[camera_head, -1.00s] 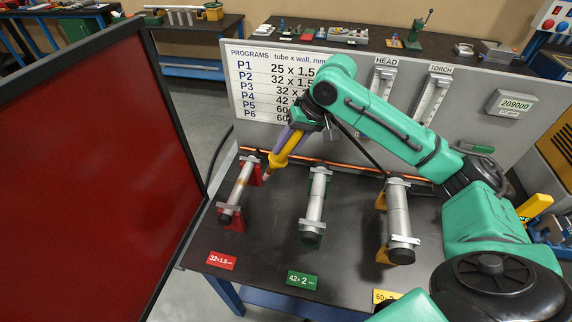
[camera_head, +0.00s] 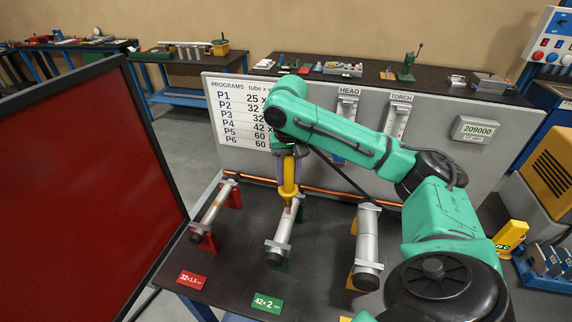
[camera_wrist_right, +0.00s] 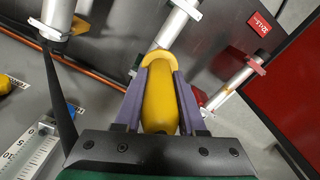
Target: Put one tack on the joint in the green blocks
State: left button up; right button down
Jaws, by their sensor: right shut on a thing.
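My right gripper (camera_head: 289,178) is shut on a yellow torch (camera_head: 289,188), which points down. The torch tip is at the upper part of the grey tube (camera_head: 285,232) in the green blocks (camera_head: 283,265); I cannot tell if it touches. The joint is hidden or too small to make out. In the right wrist view the purple fingers of the gripper (camera_wrist_right: 159,85) clasp the torch (camera_wrist_right: 160,108) from both sides. The tube in the green blocks (camera_wrist_right: 175,30) lies beyond it, and the torch hides its near end. My left gripper is not in view.
A tube in red blocks (camera_head: 212,205) stands to the left and a tube in yellow blocks (camera_head: 367,240) to the right. A copper tube (camera_head: 330,192) runs along the back. A dark red screen (camera_head: 80,200) fills the left. The bench front has colored cards.

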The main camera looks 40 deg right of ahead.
aim_at(287, 191)
jog(key=shift+s+f, duration=0.15)
jog(key=shift+f, duration=0.15)
jog(key=shift+w+a, duration=0.15)
jog(key=shift+w, duration=0.2)
jog(key=shift+f, duration=0.15)
jog(key=shift+s+f, duration=0.2)
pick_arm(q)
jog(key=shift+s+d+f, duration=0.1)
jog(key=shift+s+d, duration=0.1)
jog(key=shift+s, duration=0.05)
pick_arm(e)
jog(key=shift+w, duration=0.1)
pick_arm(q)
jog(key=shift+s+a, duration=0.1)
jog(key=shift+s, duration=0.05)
pick_arm(e)
jog(key=shift+w+f, duration=0.1)
jog(key=shift+f, duration=0.55)
jog(key=shift+s+a+f, duration=0.15)
jog(key=shift+s+f, duration=0.15)
jog(key=shift+f, duration=0.05)
dwell(1.8)
jog(key=shift+r, duration=0.1)
dwell(1.3)
